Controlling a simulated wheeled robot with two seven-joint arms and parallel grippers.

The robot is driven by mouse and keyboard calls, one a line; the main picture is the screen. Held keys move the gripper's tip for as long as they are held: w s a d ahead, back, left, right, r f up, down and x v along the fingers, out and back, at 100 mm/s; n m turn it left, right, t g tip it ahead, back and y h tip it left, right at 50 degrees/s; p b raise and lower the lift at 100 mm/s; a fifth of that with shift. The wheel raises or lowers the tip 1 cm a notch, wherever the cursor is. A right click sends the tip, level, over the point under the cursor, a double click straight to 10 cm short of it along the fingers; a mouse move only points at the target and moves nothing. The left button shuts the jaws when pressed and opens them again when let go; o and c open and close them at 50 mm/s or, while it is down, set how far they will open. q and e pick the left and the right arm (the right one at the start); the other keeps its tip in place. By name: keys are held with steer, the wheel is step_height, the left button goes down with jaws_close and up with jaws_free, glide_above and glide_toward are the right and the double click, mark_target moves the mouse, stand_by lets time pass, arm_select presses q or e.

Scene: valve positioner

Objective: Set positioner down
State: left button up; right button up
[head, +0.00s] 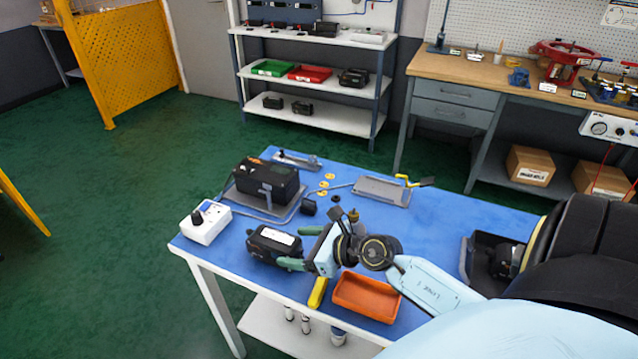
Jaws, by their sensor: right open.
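A black box-shaped positioner (272,245) with a white label on top rests on the blue table top (440,225), near its front left edge. My right gripper (294,247) is at the right end of this positioner, with its green fingers apart. One finger is behind the box's right end and one in front; I cannot tell whether they touch it. A second, larger black unit (268,182) sits farther back on a grey metal bracket. My left gripper is out of view.
An orange tray (367,297) and a yellow-handled tool (317,292) lie at the front. A white control box (206,223) stands at the left corner. A grey plate (382,191) and yellow discs (325,184) lie at the back. The table's right-centre is clear.

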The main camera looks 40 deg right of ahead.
steer(key=v, duration=0.6)
steer(key=shift+s+d+r, duration=0.1)
steer(key=shift+s+d, duration=0.05)
stand_by(1.9)
